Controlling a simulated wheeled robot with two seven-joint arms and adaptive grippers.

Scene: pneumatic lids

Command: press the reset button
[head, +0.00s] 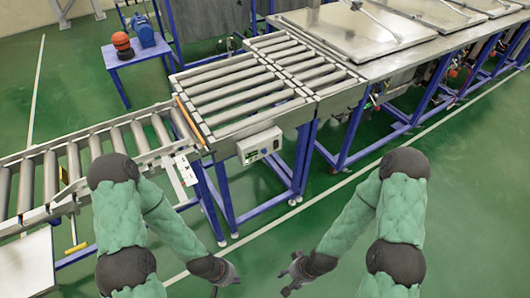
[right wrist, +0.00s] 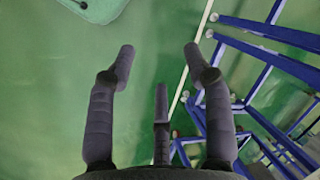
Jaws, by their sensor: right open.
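A small light-grey control box (head: 260,146) is mounted on the near side of the roller table. Its front has a small panel, but the picture is too small to tell which part is the reset button. My left gripper (head: 232,274) is low in the head view, below and nearer than the box, and touches nothing visible. Its fingers are too small to tell open from shut. My right gripper (head: 286,274) is to its right, also well below the box. In the right wrist view its fingers (right wrist: 158,62) are spread and empty above the green floor.
The roller table (head: 240,90) stands on blue legs (head: 304,155), with a roller conveyor (head: 90,160) joining at left. Metal lids (head: 345,35) lie on the bench at upper right. A blue side table (head: 135,55) stands behind. Green floor (head: 400,130) is free at right.

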